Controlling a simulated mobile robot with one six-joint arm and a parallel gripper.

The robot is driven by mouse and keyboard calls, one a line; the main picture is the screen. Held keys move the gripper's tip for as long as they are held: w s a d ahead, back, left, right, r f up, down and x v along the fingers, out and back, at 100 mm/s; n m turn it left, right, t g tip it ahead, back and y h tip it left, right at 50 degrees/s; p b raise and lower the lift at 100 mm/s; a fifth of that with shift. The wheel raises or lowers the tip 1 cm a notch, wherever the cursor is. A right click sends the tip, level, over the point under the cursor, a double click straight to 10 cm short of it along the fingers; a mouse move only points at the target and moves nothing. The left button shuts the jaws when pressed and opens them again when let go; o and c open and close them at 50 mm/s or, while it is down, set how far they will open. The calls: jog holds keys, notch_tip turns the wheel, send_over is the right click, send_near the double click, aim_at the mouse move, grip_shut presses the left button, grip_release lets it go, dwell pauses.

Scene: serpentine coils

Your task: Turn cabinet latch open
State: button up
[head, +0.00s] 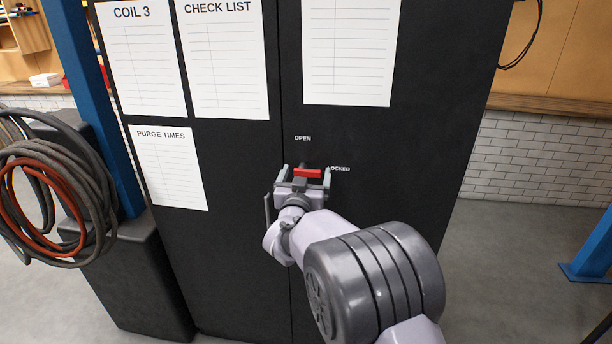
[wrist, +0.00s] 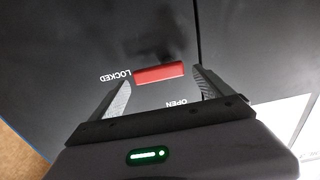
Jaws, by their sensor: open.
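The black cabinet (head: 235,240) stands upright in front of me. Its red latch handle (head: 307,173) lies about level, pointing toward the "LOCKED" label; the "OPEN" label is above it. The latch also shows in the wrist view (wrist: 159,73), with "LOCKED" beside one end and "OPEN" nearer my gripper. My gripper (head: 302,173) is at the latch, its jaws open. In the wrist view the two fingers (wrist: 160,88) stand one on each side of the red handle, with small gaps visible. I cannot tell how deep the fingers reach around it.
Paper sheets, among them "CHECK LIST" (head: 225,60) and "PURGE TIMES" (head: 168,168), are on the cabinet front. Coiled hoses (head: 45,190) hang by a blue post (head: 95,100) at the left. Open floor (head: 510,260) lies to the right.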

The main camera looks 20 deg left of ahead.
grip_shut()
jog(key=shift+r, duration=0.1)
dwell(0.3)
jog(key=n+p, duration=0.2)
jog(key=n, duration=0.1)
jog(key=shift+s+a+r, duration=0.1)
jog(key=shift+a+r, duration=0.05)
jog(key=shift+r, duration=0.15)
jog(key=n+p, duration=0.1)
jog(key=n, duration=0.1)
jog(key=n+p, duration=0.2)
jog(key=shift+a+r+n, duration=0.2)
jog(key=shift+a+n, duration=0.15)
jog(key=shift+n, duration=0.05)
jog(key=n+p, duration=0.1)
jog(key=n, duration=0.1)
jog(key=n+p, duration=0.2)
jog(key=shift+s+a+n, duration=0.15)
jog(key=shift+a+n, duration=0.15)
jog(key=shift+a, duration=0.1)
jog(key=n+p, duration=0.1)
jog(key=n, duration=0.1)
jog(key=n+p, duration=0.2)
jog(key=n, duration=0.1)
jog(key=shift+s+a+f, duration=0.1)
jog(key=shift+a+f, duration=0.1)
jog(key=shift+a, duration=0.2)
jog(key=shift+n, duration=0.4)
